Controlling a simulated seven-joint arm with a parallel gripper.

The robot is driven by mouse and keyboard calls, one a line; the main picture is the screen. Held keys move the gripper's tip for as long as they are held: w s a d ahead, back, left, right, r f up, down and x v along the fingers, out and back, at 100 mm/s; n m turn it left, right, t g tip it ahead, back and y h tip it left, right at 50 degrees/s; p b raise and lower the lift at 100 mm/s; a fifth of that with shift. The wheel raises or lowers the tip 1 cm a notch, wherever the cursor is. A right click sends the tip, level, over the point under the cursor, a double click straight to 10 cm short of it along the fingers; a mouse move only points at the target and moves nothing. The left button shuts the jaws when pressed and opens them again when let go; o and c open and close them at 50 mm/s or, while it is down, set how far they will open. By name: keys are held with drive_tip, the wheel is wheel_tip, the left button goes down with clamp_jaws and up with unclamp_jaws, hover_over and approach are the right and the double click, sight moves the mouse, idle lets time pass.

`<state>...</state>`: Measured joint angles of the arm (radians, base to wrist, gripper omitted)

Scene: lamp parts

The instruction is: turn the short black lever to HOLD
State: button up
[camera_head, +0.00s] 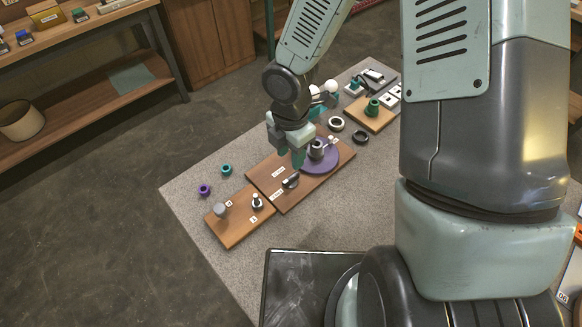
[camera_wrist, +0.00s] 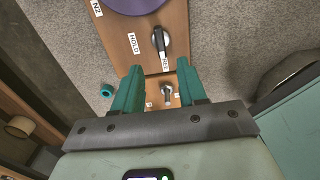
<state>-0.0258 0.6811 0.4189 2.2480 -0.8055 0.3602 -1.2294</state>
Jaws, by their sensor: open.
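The short black lever (camera_head: 291,180) sits on a brown wooden board (camera_head: 320,183). In the wrist view the black lever (camera_wrist: 161,42) lies just beyond my fingertips, its narrow end towards a small label (camera_wrist: 165,63) whose text is hard to read. The HOLD label (camera_wrist: 134,43) is to the lever's left in that view. My gripper (camera_head: 292,161) is open and empty above the board, close to the lever; it also shows in the wrist view (camera_wrist: 159,69) with its two green fingers apart. The lever is not between the fingers.
A purple disc (camera_head: 325,160) with a dark post is on the same board. A second board (camera_head: 235,226) holds a grey knob (camera_head: 220,210) and a small upright post (camera_head: 257,202). Teal (camera_head: 226,169) and purple (camera_head: 204,189) rings lie left. Dark and white rings lie beyond the disc.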

sight(291, 178)
wheel_tip(291, 178, down, 9)
drive_tip(key=shift+r, duration=0.1)
idle(0.3)
clamp_jaws()
